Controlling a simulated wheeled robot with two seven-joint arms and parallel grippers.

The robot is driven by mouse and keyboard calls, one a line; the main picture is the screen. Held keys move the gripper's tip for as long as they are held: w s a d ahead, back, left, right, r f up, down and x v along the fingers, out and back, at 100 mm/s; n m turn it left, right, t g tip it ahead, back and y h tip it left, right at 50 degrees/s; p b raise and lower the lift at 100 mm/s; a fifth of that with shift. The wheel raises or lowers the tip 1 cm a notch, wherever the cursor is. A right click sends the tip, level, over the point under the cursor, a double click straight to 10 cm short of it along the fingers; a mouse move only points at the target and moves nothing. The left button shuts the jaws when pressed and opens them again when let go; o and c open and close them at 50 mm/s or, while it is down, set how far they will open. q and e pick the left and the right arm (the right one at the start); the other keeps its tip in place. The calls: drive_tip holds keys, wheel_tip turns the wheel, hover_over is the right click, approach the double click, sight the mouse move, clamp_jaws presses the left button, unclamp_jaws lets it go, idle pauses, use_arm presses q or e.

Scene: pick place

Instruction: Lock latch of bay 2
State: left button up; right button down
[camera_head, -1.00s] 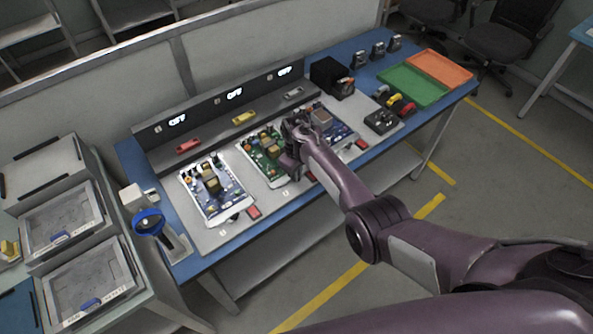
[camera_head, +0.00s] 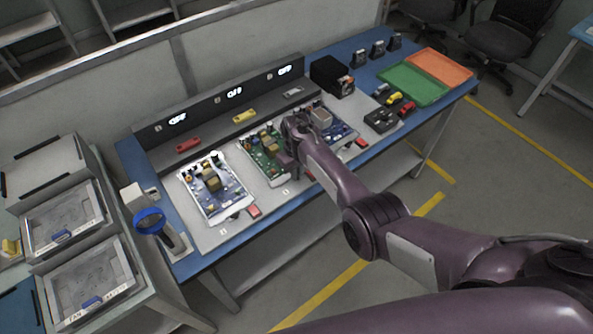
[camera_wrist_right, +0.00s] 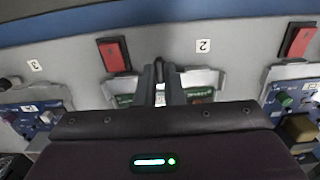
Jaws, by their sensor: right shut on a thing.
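Bay 2 is the middle bay and holds a green circuit board (camera_head: 265,157) in a white carrier. My right gripper (camera_head: 290,165) is low over the front edge of that board. In the right wrist view, my right gripper (camera_wrist_right: 160,88) has its fingers close together around a small dark piece, the bay 2 latch (camera_wrist_right: 159,66). It is beside the label "2" (camera_wrist_right: 203,45) and a red block (camera_wrist_right: 113,55). The fingers hide most of the latch, so I cannot tell its angle. My left gripper is not in view.
Blue boards stand in the bays on the left (camera_head: 214,187) and right (camera_head: 341,122). A dark panel (camera_head: 205,108) with lit displays runs behind them. Red blocks (camera_head: 254,211) lie along the front plate. Green (camera_head: 415,85) and orange (camera_head: 441,66) trays are at the right.

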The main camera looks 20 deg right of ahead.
drive_tip(key=c, duration=1.5)
unclamp_jaws()
drive_tip(key=shift+c, duration=0.2)
drive_tip(key=shift+r, duration=0.15)
drive_tip(key=shift+r, duration=3.75)
